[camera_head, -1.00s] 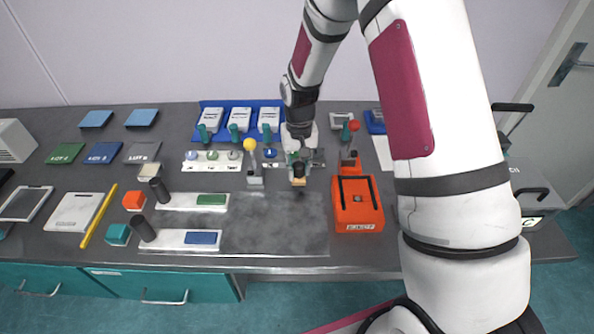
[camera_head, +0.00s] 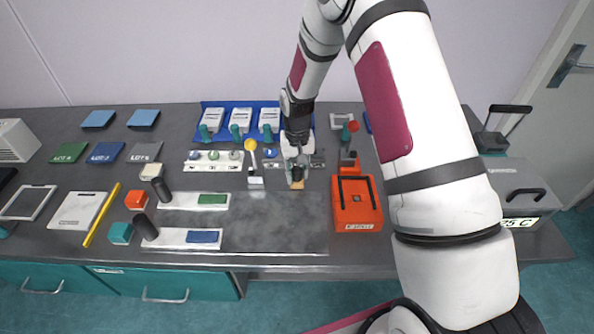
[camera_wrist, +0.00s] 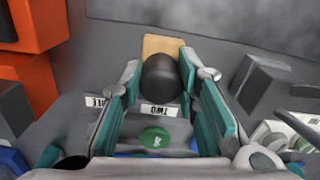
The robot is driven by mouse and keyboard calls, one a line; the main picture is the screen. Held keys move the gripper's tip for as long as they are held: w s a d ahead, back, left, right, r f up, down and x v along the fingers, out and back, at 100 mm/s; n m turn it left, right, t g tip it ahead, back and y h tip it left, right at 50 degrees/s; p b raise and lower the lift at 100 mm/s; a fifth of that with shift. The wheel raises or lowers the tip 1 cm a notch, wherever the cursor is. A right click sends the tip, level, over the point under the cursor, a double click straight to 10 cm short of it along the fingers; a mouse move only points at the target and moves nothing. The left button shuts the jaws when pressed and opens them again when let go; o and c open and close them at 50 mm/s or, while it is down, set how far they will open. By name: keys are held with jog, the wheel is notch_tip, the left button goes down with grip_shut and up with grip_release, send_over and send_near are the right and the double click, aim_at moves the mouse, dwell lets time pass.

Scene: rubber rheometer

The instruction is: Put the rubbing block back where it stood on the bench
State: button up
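The rubbing block is a tan wooden base (camera_head: 296,185) with a round black knob. It sits on the bench near the back edge of the dark grey plate. In the wrist view the knob (camera_wrist: 160,78) is between my fingers, with the tan base (camera_wrist: 163,44) beyond it. My gripper (camera_head: 297,170) points down over the block and hides most of the knob in the head view. In the wrist view my gripper (camera_wrist: 160,75) is open around the knob, its teal pads close on both sides. Contact is hard to make out.
An orange case (camera_head: 357,212) stands close on the right. The dark grey plate (camera_head: 275,225) in front is bare. A yellow-ball tool (camera_head: 252,150) and a white strip with knobs (camera_head: 205,160) stand to the left. Blue trays with white units (camera_head: 240,117) are behind.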

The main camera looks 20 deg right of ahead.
jog(key=shift+o, duration=1)
notch_tip(320, 180, up, 13)
jog(key=b, duration=0.2)
notch_tip(320, 180, up, 10)
jog(key=t, duration=0.1)
send_over(297, 169)
jog(key=s, duration=0.5)
jog(key=s+r+n+t, duration=0.1)
jog(key=s+r, duration=0.4)
jog(key=s, duration=0.6)
jog(key=s+r+t, duration=0.3)
jog(key=s+r, duration=0.3)
jog(key=s, duration=0.6)
jog(key=shift+s+r+n, duration=0.15)
jog(key=shift+s+n, duration=0.05)
jog(key=shift+n, duration=0.2)
